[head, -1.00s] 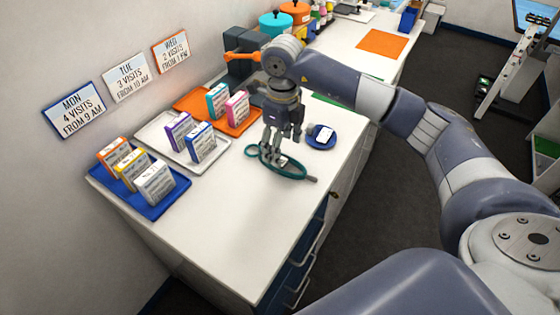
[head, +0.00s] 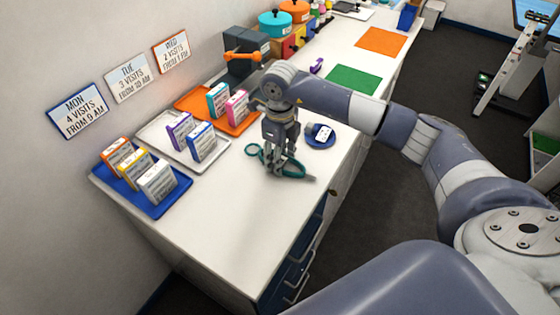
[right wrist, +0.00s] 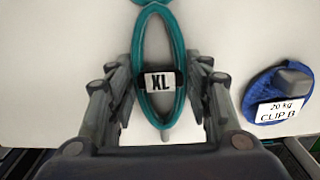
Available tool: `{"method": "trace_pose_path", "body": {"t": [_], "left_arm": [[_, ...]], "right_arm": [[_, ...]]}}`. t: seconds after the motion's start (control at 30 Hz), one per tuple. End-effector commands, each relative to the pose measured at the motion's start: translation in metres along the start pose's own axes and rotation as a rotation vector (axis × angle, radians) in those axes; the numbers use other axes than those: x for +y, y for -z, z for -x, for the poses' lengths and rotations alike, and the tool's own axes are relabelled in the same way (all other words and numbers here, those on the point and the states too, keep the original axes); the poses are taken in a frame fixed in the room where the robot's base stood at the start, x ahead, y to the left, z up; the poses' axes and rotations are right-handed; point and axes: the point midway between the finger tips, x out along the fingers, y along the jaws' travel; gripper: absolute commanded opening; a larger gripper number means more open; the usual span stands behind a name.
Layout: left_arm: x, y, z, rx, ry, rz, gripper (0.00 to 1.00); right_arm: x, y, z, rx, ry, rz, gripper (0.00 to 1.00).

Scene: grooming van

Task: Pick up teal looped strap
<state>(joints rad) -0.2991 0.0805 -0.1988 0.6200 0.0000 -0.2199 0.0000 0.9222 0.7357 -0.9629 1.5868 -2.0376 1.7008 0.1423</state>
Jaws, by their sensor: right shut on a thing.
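The teal looped strap (head: 292,169) lies on the white counter in the head view, with a small loop at its left end and a grey tip at its right end. In the right wrist view the strap (right wrist: 178,45) is a long oval with a black band and a white "XL" label (right wrist: 160,83). My right gripper (head: 275,168) points down over the strap's middle. The strap looks still at counter level. My left gripper is not in view.
A blue round piece (head: 321,142) labelled "CLIP B" sits just right of the gripper. Blue (head: 148,208), white (head: 167,154) and orange (head: 235,126) trays with small boxes stand along the wall. The counter's front part (head: 240,235) is clear.

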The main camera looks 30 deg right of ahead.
Motion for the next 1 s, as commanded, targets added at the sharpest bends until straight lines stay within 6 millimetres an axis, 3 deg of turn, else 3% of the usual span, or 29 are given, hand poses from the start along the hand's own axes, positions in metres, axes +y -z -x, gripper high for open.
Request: {"method": "trace_pose_path", "body": {"t": [0.27, 0.5, 1.0], "left_arm": [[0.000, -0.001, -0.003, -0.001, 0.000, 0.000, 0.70], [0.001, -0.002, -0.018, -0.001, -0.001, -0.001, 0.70], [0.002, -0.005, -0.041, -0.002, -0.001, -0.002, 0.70]], "right_arm": [[0.000, 0.000, 0.004, -0.001, 0.000, 0.000, 0.20], [-0.001, -0.002, 0.033, -0.007, 0.003, -0.001, 0.20], [0.067, 0.065, 0.041, -0.002, 0.001, 0.004, 0.20]]}}
